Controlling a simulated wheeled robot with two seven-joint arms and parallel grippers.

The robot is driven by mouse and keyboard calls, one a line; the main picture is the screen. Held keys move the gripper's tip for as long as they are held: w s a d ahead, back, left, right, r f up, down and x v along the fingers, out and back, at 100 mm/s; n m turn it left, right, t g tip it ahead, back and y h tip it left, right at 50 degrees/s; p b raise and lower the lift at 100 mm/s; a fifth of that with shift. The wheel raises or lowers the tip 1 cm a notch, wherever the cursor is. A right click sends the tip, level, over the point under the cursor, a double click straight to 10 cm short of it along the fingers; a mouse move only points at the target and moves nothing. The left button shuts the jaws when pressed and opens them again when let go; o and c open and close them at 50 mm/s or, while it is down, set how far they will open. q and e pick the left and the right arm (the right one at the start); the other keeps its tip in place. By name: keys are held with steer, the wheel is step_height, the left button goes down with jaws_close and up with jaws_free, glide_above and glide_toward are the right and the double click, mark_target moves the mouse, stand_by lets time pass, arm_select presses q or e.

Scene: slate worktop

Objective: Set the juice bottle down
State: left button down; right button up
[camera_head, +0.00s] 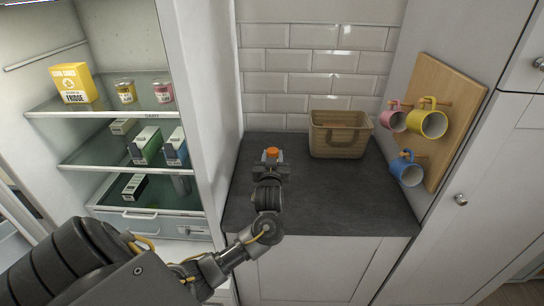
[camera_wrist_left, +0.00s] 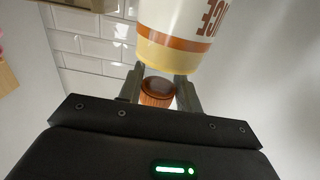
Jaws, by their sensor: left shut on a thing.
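My left gripper (camera_head: 271,160) is over the left part of the slate worktop (camera_head: 335,195), shut on the juice bottle. The bottle's orange cap (camera_head: 272,151) shows between the jaws in the head view; the gripper hides most of the rest. In the left wrist view the juice bottle (camera_wrist_left: 185,35) has a pale body with an orange band and partly visible lettering. Its cap (camera_wrist_left: 157,92) lies between the two fingers. I cannot tell whether the bottle's base touches the worktop. My right gripper is not in view.
A woven basket (camera_head: 339,148) stands at the back right of the worktop. Mugs hang on a wooden board (camera_head: 450,110) at the right. An open fridge with cartons, jars and a yellow box (camera_head: 72,83) is at the left. The worktop's front and middle are clear.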

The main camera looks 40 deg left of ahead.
arm_select(q)
steer(key=c, duration=1.3)
jaws_free()
steer(key=shift+f, duration=0.1)
steer(key=o, duration=0.3)
steer(key=shift+o, duration=0.2)
steer(key=b+v, duration=0.1)
steer(key=v, duration=1.1)
steer(key=shift+b, duration=0.3)
